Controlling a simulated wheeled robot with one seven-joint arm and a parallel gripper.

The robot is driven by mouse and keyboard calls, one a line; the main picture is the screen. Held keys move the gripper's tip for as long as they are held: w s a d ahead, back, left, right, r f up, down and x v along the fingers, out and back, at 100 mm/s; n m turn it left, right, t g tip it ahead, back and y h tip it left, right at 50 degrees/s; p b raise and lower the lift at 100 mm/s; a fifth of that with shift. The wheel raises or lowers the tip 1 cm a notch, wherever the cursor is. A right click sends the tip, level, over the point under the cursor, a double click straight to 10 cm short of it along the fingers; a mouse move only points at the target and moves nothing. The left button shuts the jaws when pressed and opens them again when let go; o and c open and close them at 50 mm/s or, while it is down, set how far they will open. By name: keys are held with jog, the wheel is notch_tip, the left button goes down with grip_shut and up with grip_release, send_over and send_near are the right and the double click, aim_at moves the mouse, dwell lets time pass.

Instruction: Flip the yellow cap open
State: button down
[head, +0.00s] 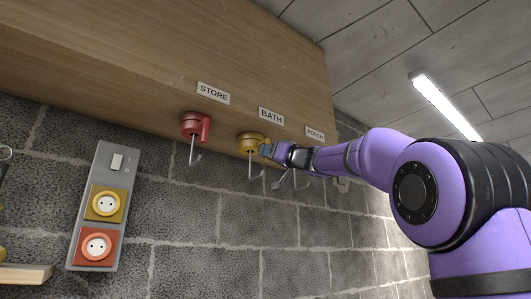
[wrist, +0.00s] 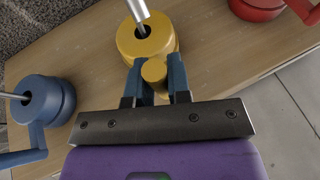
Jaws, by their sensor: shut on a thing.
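The yellow cap (head: 247,139) is a round piece on the underside of the wooden board, by the BATH label (head: 271,116), with a metal hook hanging below it. In the wrist view the yellow round body (wrist: 128,42) has a stubby yellow lever (wrist: 154,71) reaching toward me. My gripper (head: 267,150) is at the right side of the yellow piece. In the wrist view its blue fingers (wrist: 155,74) are shut on the lever, one on each side. The lever's far part is partly hidden by the fingers.
A red piece with a lever (head: 192,124) hangs left, by the STORE label (head: 213,92). A blue piece (wrist: 40,98) sits on the other side, near my gripper. A grey panel (head: 112,165) with a switch and yellow and red sockets is on the block wall.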

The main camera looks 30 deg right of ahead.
jog(key=shift+w+d+n+g+y, duration=0.5)
jog(key=shift+d+n+g+y, duration=0.35)
jog(key=shift+n+g+y, duration=0.7)
jog(key=shift+w+d+n+g+y, duration=0.5)
jog(key=shift+d+n+g+y, duration=0.45)
jog(key=shift+g+y, duration=1.05)
jog(key=shift+w+d+n+g+y, duration=0.6)
jog(key=shift+n+g+y, duration=0.85)
jog(key=shift+g, duration=0.6)
jog(key=shift+d, duration=0.1)
jog(key=c, duration=1.1)
grip_release()
jog(key=shift+o, duration=0.2)
jog(key=shift+s, duration=0.15)
